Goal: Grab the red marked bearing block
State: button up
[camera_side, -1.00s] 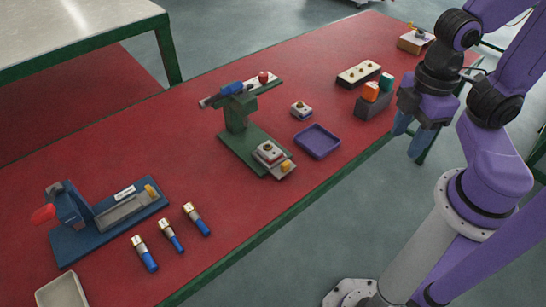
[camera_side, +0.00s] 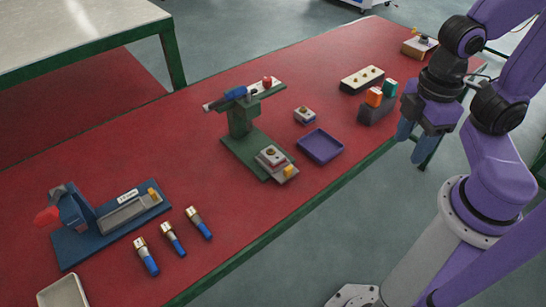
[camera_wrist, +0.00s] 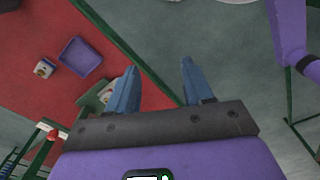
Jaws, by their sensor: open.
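One small pale bearing block (camera_side: 272,157) sits on the foot of the green press, and its edge looks reddish. A second small block (camera_side: 304,115) with a bluish lower edge lies loose on the red table; it also seems to show in the wrist view (camera_wrist: 45,68). The markings are too small to be sure of. My gripper (camera_side: 415,139) is open and empty, beyond the table's front edge to the right of both blocks. In the wrist view its two blue fingers (camera_wrist: 160,66) stand apart with nothing between them.
A purple tray (camera_side: 320,146) lies between the loose block and the front edge. The green press (camera_side: 240,120) stands left of it. A dark holder (camera_side: 376,108) with orange and green pieces and a pale strip (camera_side: 362,78) are nearer my gripper. A blue fixture (camera_side: 110,220) is at left.

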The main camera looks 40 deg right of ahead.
jog(key=o, duration=0.9)
jog(key=shift+c, duration=0.2)
jog(key=w+a+f+n+t+h, duration=0.1)
jog(key=w+a+f+n+h, duration=0.15)
jog(key=w+a, duration=0.4)
jog(key=w+a+f+n+t+h, duration=0.1)
jog(key=w+a+n+h, duration=0.25)
jog(key=w+a, duration=0.35)
jog(key=n+t+h, duration=0.4)
jog(key=n+h, duration=0.1)
jog(key=h, duration=0.1)
send_near(271, 158)
jog(key=shift+h, duration=0.3)
jog(key=x, duration=0.3)
jog(key=r+x, duration=0.1)
jog(key=x, duration=0.5)
jog(key=shift+w+d+r, duration=0.15)
jog(key=shift+w+d, duration=0.1)
